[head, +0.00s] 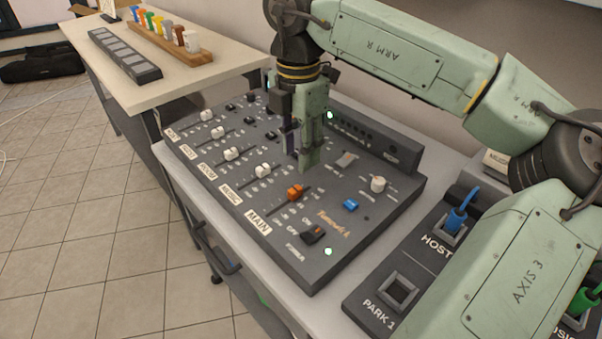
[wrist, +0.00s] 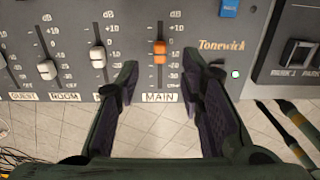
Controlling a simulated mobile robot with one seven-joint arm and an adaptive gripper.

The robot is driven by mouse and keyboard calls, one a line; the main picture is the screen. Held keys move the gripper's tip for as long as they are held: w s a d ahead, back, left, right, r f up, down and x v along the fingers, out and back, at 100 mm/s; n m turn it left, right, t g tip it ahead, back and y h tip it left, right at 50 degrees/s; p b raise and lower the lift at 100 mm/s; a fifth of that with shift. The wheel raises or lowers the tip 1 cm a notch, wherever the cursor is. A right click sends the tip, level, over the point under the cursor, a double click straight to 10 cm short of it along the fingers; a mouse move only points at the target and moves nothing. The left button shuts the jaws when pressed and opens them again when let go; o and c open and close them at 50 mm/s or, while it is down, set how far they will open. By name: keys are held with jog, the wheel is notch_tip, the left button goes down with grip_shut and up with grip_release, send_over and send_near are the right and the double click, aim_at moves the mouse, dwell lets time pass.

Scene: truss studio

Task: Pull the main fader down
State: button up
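The main fader is an orange cap (head: 295,192) on a slot in the dark mixer (head: 225,178), above the MAIN label (head: 258,223). In the wrist view the orange cap (wrist: 159,52) sits around the middle of its slot, with scale marks beside it. My gripper (head: 300,158) is over the mixer, behind the orange cap in the head view. In the wrist view my gripper (wrist: 156,75) is open, with one finger on each side of the MAIN slot and nothing between the fingers. The cap is clear of both fingers there. Exact fingertip height is hard to tell.
White-capped faders (head: 263,170) line the mixer left of the main one. A power switch (head: 313,235) and blue button (head: 350,205) lie to its right. Farther right is a black panel (head: 372,307) with a blue plug (head: 458,215). A side table (head: 165,85) stands behind.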

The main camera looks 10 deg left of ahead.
aim_at(298, 186)
notch_tip(298, 186, down, 9)
jog(key=shift+r+p, duration=0.15)
jog(key=shift+p, duration=0.7)
jog(key=shift+c, duration=0.4)
grip_shut()
